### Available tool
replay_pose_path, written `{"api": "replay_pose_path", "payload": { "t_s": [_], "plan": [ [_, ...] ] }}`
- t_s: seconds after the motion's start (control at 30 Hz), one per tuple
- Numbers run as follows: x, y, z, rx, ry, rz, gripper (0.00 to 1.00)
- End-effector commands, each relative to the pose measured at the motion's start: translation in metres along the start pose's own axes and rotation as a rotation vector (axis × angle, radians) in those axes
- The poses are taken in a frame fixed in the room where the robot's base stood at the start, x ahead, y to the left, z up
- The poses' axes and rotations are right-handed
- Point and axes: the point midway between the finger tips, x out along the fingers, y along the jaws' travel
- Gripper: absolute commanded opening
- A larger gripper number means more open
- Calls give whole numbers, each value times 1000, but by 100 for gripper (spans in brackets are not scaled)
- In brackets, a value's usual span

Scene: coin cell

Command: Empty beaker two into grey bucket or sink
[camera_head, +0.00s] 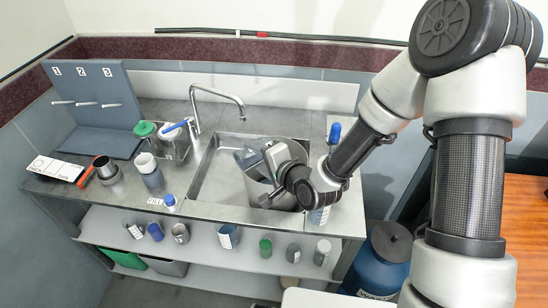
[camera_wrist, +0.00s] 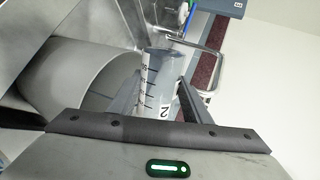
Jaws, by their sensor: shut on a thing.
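My gripper (camera_head: 262,160) is above the sink (camera_head: 215,180) in the head view. It is shut on beaker two (camera_wrist: 165,78), a clear beaker with scale marks and a "2" label in the wrist view. In the head view the beaker (camera_head: 243,157) looks tipped, its far end toward the left. The grey bucket (camera_head: 258,190) stands in the sink below my gripper, partly hidden by it. In the wrist view the bucket (camera_wrist: 75,75) shows as a large grey cylinder beside the beaker. I cannot tell whether liquid is in the beaker or running out.
A tap (camera_head: 219,92) arches behind the sink. Left of it stand a green-capped bottle (camera_head: 145,131), a white-topped cup (camera_head: 150,170) and a steel cup (camera_head: 106,169). A blue-capped bottle (camera_head: 334,133) stands right of the sink. Several containers fill the shelf below.

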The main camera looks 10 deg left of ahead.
Motion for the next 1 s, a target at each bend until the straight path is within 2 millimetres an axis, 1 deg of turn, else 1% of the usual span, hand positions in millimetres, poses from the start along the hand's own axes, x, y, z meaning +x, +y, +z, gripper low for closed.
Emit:
{"api": "replay_pose_path", "payload": {
  "t_s": [0.4,1.0],
  "plan": [
    [-1,-3,-2,42,-17,-1,20],
    [0,0,-4,103,-42,0,20]
  ]
}}
